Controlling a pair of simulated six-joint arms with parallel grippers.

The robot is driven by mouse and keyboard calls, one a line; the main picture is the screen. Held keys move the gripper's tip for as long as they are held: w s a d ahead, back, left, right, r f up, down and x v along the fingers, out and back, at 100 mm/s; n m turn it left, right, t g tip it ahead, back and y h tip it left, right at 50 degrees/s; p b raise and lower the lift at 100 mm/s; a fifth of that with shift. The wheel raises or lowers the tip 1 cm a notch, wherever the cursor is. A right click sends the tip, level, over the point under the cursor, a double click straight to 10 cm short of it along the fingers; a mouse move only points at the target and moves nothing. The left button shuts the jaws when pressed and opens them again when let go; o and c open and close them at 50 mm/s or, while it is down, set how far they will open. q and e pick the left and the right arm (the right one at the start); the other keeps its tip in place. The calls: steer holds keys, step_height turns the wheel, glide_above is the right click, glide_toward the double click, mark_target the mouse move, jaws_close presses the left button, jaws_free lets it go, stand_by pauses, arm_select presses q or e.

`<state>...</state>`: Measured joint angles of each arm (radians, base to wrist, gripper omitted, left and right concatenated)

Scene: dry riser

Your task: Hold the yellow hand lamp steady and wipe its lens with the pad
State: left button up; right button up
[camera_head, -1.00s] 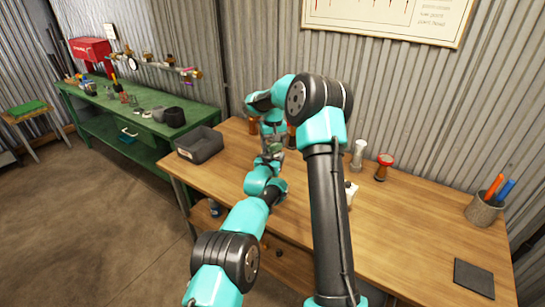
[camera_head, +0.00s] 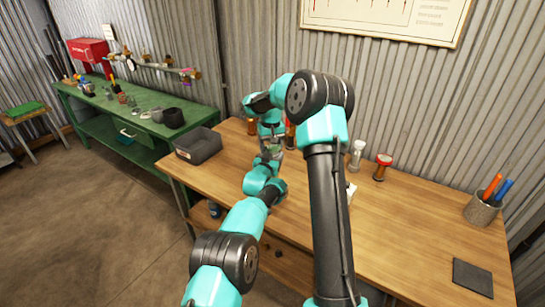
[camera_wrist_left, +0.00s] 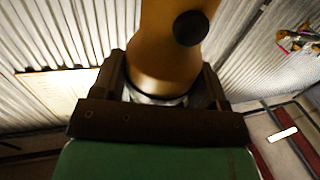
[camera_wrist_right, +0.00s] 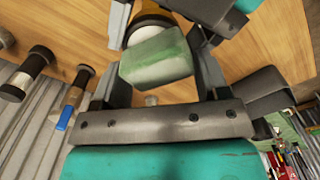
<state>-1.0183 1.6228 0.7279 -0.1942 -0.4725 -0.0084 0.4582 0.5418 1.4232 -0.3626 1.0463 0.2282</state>
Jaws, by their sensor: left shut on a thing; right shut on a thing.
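The yellow hand lamp (camera_wrist_left: 165,55) is between the fingers of my left gripper (camera_wrist_left: 165,90) in the left wrist view, with a dark round knob on its side. Its yellow body (camera_wrist_right: 152,12) also shows in the right wrist view, between dark fingers of the left gripper. The pale green and white pad (camera_wrist_right: 157,58) is held by my right gripper (camera_wrist_right: 155,85). In the head view my arms hide most of the lamp and pad above the table's back left.
A red-topped item (camera_head: 382,167) and a pale item (camera_head: 357,155) stand at the back. A grey bin (camera_head: 198,146) sits at the left edge, a pen cup (camera_head: 482,209) and dark square (camera_head: 473,278) at right.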

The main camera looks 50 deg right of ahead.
steer(key=shift+a, duration=0.3)
steer(key=shift+r, duration=0.1)
steer(key=shift+r, duration=1.95)
steer(key=shift+d, duration=0.1)
steer(key=d, duration=0.8)
